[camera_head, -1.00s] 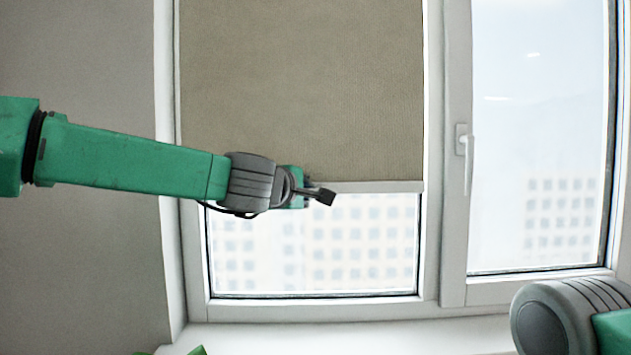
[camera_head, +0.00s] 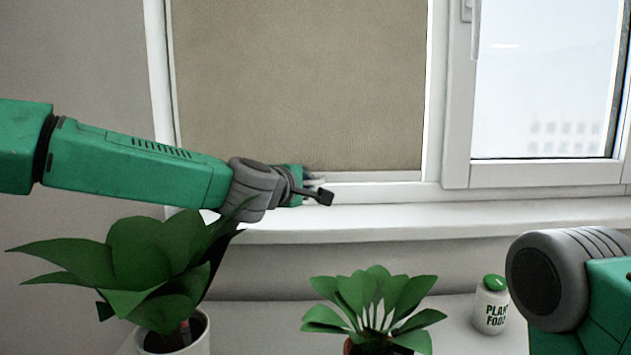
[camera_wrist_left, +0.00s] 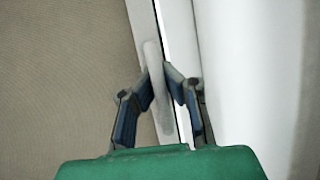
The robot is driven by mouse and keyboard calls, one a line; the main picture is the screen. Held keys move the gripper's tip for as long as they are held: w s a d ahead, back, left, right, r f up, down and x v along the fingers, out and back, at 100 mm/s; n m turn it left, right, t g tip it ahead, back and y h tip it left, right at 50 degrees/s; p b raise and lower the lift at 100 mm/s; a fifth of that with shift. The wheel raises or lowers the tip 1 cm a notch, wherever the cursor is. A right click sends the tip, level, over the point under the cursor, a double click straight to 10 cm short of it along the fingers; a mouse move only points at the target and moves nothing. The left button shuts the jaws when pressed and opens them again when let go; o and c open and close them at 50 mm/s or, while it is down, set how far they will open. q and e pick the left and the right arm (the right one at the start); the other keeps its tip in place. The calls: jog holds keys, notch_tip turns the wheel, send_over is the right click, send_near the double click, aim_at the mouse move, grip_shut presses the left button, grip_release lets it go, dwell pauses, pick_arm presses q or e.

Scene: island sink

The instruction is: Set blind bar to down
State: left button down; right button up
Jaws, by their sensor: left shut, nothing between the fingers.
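The beige blind (camera_head: 300,85) hangs over the left window pane in the head view. Its pale blind bar (camera_head: 375,176) lies along its lower edge, close above the bottom window frame, with no glass showing beneath. My left gripper (camera_head: 322,190) is at the bar, left of its middle, and hides part of it. In the left wrist view, the blue-grey fingers of the gripper (camera_wrist_left: 161,72) are shut, their tips close together over the pale bar (camera_wrist_left: 157,95). Whether they touch it is hard to tell. My right gripper is out of view.
A white sill (camera_head: 430,221) runs below the window. On a lower surface are a large leafy plant (camera_head: 150,260), a smaller plant (camera_head: 370,300) and a plant food jar (camera_head: 492,308). The large plant's leaves rise close under my left arm.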

pick_arm(q)
jog(key=shift+s+a+f, duration=0.1)
jog(key=shift+a+f, duration=0.25)
jog(key=shift+a, duration=0.05)
